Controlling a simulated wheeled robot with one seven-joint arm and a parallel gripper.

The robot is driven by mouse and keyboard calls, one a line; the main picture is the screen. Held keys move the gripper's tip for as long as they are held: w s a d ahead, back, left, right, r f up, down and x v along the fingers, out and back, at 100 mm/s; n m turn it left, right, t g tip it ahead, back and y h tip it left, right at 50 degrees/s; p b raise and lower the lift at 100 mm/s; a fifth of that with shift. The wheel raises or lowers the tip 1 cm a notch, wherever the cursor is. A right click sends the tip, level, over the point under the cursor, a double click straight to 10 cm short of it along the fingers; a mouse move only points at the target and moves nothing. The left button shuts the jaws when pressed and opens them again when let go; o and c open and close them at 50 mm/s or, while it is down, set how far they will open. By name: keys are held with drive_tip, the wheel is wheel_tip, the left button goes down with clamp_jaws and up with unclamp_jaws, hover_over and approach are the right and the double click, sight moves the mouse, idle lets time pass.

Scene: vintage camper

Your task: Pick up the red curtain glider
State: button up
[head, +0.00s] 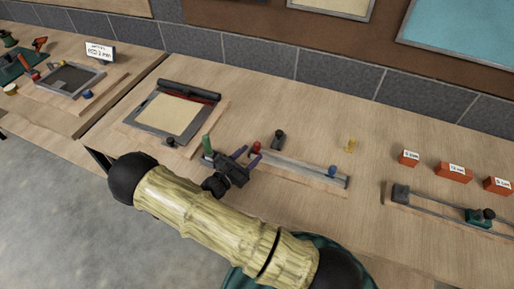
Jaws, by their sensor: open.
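The red curtain glider (257,146) is a small red knob at the left end of a grey rail (305,167) on a wooden board. My gripper (254,152) is open, with its purple fingers pointing toward the glider. The fingertips are close to it, one to its left and one below it in the picture. I cannot tell whether they touch it or at what height they are. A blue glider (332,171) sits near the rail's right end.
A dark knobbed piece (278,138) stands just behind the rail, and a yellow piece (349,146) farther right. A framed screen (172,112) lies at left. A green upright handle (207,144) is beside my gripper. Orange labelled blocks (453,172) and another rail are at right.

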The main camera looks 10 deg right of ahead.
sight(259, 142)
drive_tip(key=shift+x, duration=1.05)
drive_tip(key=shift+w+d+r+p, duration=0.15)
drive_tip(key=shift+w+r+p, duration=0.1)
drive_tip(key=shift+p, duration=0.1)
drive_tip(key=p+x, duration=0.1)
drive_tip(key=x, duration=0.1)
drive_tip(key=p+x, duration=0.1)
drive_tip(key=x, duration=0.1)
drive_tip(key=shift+w+d+r, duration=0.1)
drive_tip(key=shift+w+r, duration=0.05)
drive_tip(key=shift+w, duration=0.3)
drive_tip(key=shift+c, duration=0.2)
clamp_jaws()
